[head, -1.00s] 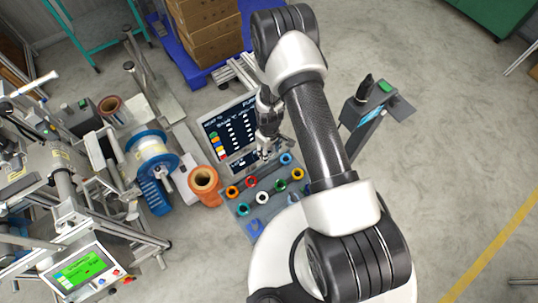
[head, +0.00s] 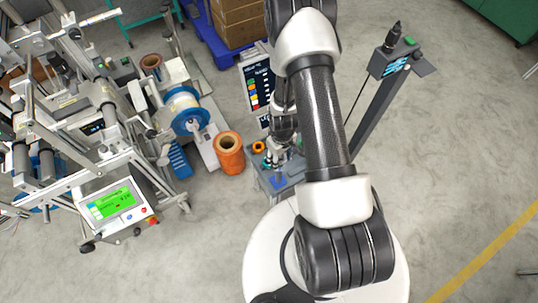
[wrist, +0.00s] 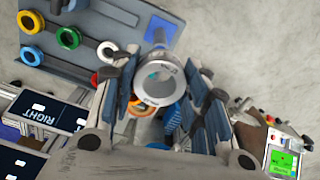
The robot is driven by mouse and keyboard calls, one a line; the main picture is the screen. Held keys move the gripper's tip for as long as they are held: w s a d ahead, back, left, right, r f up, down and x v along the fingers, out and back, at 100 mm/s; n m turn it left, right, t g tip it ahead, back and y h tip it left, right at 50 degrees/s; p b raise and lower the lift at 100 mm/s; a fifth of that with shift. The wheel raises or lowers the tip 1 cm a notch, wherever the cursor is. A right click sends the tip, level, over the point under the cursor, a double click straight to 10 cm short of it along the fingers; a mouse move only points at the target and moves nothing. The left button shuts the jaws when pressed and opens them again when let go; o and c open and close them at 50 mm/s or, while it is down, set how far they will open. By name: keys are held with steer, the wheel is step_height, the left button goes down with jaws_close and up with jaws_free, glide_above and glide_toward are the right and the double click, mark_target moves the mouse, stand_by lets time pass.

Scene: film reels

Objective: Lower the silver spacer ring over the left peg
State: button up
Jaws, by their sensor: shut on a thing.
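My gripper (wrist: 160,78) is shut on the silver spacer ring (wrist: 177,88) in the wrist view, with one blue-grey finger on each side. The ring's open hole faces the camera, and a small teal spot shows through it. In the head view my gripper (head: 284,132) is over the far part of the rack of rings, partly behind my arm. The ring is not clear there. I cannot make out the left peg in either view.
The grey rack (wrist: 105,22) carries coloured rings and a blue square (wrist: 160,31). A panel marked RIGHT (wrist: 40,115) is at the left. An orange roll (head: 230,152) and the reel machine (head: 110,120) stand left of my arm.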

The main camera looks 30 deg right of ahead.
steer(key=shift+s+a+f, duration=0.1)
steer(key=shift+d+f+b, duration=0.2)
steer(key=shift+f+b, duration=0.6)
steer(key=shift+f, duration=0.45)
steer(key=shift+f+b, duration=0.7)
steer(key=shift+f, duration=0.4)
steer(key=shift+f, duration=0.1)
steer(key=shift+f+b, duration=0.6)
steer(key=shift+b, duration=0.2)
steer(key=shift+f, duration=0.1)
steer(key=shift+f+b, duration=0.5)
steer(key=shift+b, duration=0.05)
steer(key=shift+f, duration=0.1)
